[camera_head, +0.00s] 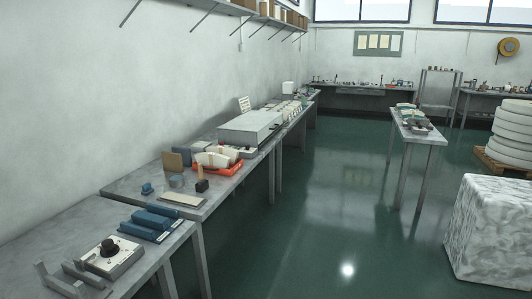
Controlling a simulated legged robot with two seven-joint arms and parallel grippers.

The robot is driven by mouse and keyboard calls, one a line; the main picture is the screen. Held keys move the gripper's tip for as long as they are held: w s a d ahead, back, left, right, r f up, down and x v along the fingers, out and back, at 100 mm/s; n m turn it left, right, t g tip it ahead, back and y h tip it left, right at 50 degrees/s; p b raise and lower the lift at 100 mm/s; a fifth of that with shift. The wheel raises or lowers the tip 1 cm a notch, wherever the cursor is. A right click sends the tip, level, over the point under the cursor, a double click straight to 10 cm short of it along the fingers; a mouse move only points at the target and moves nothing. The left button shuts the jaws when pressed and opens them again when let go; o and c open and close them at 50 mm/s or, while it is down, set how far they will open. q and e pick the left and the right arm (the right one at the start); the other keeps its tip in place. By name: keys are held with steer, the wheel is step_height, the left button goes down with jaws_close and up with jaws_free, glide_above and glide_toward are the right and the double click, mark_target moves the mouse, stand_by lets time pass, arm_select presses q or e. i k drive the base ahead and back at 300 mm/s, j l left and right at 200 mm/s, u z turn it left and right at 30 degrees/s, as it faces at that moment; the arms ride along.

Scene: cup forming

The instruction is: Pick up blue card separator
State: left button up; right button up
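Several blue things lie on the workbench at the left, and I cannot tell for sure which is the blue card separator. A small blue piece (147,189) stands near the wall side of the bench. Long blue blocks (150,222) lie side by side nearer to me. A dark blue upright piece (182,156) stands behind an orange-red tray (229,171) that holds pale upright cards (211,160). Neither of my grippers is in view.
The grey workbench (110,206) runs along the left wall. A metal device with a black knob (109,250) sits at its near end. Open green floor (320,220) lies right of the bench. A narrow table (416,132) and white block (490,230) stand farther right.

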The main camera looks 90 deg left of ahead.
mark_target(185, 153)
steer(key=u, duration=2.85)
steer(key=i+l+u, duration=0.15)
steer(key=i+u, duration=0.15)
steer(key=i, duration=0.25)
steer(key=i+l+u, duration=0.25)
steer(key=i, duration=0.3)
steer(key=i+l+u, duration=0.3)
steer(key=i+l, duration=0.15)
steer(key=i, duration=0.05)
